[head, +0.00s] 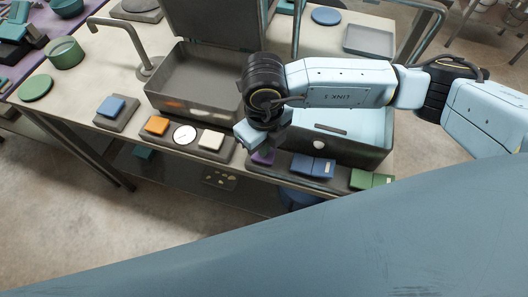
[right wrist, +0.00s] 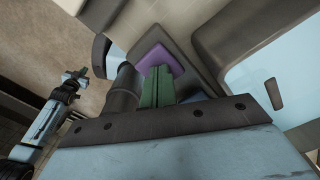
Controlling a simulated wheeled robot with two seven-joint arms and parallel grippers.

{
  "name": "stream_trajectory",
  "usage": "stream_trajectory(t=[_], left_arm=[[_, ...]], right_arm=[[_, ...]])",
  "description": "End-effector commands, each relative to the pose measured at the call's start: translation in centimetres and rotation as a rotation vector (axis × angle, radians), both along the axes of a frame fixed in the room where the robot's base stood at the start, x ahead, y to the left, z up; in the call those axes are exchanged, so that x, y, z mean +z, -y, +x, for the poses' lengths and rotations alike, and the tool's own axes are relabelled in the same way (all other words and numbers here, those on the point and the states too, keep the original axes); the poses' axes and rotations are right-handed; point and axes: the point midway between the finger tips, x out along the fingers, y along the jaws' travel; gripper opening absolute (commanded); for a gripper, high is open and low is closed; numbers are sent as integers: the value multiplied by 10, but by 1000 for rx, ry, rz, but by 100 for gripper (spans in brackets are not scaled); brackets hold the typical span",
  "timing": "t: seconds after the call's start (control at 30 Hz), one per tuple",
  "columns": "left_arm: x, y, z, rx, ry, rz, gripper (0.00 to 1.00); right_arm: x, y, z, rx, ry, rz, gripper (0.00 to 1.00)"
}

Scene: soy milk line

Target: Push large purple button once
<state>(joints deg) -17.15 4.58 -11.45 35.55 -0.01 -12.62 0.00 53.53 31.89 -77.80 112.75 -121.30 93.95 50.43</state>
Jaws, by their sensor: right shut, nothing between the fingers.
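The purple button (head: 262,157) sits on the dark panel along the front edge of the table, partly hidden by my right gripper in the head view. My right gripper (head: 243,146) is over the panel's left end, close beside the button. In the right wrist view the purple button (right wrist: 160,58) shows as a square pad just beyond the shut, empty green fingers of the right gripper (right wrist: 157,72). I cannot tell whether the fingertips touch it. What looks like my left gripper (right wrist: 75,76) appears small at the left of the right wrist view; its fingers are too small to read.
Left are an orange button (head: 157,125), a round white dial (head: 184,135), a white button (head: 211,139) and another blue button (head: 110,106). An open grey basin (head: 190,88) stands behind.

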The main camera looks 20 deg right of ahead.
Motion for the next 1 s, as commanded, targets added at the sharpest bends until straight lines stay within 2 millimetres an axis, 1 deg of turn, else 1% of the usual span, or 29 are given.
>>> stream_trajectory(t=[0.1,0.43,1.0], left_arm=[[-5,0,0,0,0,0,0],[0,0,0,0,0,0,0],[35,0,-1,0,-1,0,0]], right_arm=[[-5,0,0,0,0,0,0],[1,0,0,0,0,0,0],[57,0,0,0,1,0,0]])
